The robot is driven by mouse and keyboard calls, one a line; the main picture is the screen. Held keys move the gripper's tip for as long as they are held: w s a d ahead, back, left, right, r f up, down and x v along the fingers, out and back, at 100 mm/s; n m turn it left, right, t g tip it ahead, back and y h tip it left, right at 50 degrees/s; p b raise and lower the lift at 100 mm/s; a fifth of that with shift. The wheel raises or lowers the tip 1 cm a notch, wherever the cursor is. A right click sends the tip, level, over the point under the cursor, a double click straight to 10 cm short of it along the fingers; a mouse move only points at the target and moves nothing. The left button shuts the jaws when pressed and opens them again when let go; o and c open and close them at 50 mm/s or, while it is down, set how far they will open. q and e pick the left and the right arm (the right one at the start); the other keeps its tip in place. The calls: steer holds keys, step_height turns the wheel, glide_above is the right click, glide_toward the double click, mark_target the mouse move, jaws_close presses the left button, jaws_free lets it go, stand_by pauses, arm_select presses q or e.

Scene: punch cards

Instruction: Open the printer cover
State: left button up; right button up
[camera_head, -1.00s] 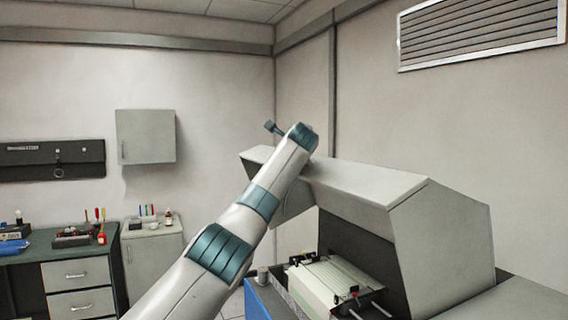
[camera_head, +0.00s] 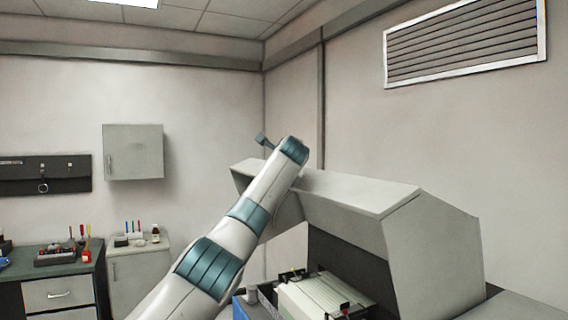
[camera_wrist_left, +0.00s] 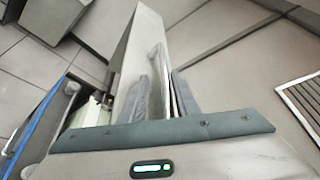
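The printer (camera_head: 440,255) stands at the right of the head view, with a grey hood-like cover (camera_head: 360,197) over its open front. My left arm reaches up to the cover's left end. My left gripper is hidden behind the arm's end in the head view. In the left wrist view, the two dark fingers of my left gripper (camera_wrist_left: 160,97) lie against the pale cover (camera_wrist_left: 146,42), with a narrow pale strip between them. I cannot tell whether they grip it. My right gripper is out of view.
A pale block with rollers (camera_head: 322,294) shows in the printer opening. A workbench with drawers (camera_head: 60,293), a low cabinet (camera_head: 140,268) and a wall cabinet (camera_head: 133,152) are at the left. A wall vent (camera_head: 465,42) is high at the right.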

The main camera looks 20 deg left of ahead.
arm_select(q)
steer(key=shift+s+d+f+b, duration=0.1)
steer(key=shift+s+d+b, duration=0.3)
steer(key=shift+s+b, duration=0.35)
steer(key=b+v, duration=0.9)
steer(key=v, duration=0.6)
steer(key=shift+d+r+b, duration=0.2)
steer(key=shift+r+b, duration=0.1)
steer(key=shift+r, duration=0.05)
steer(key=shift+s, duration=0.15)
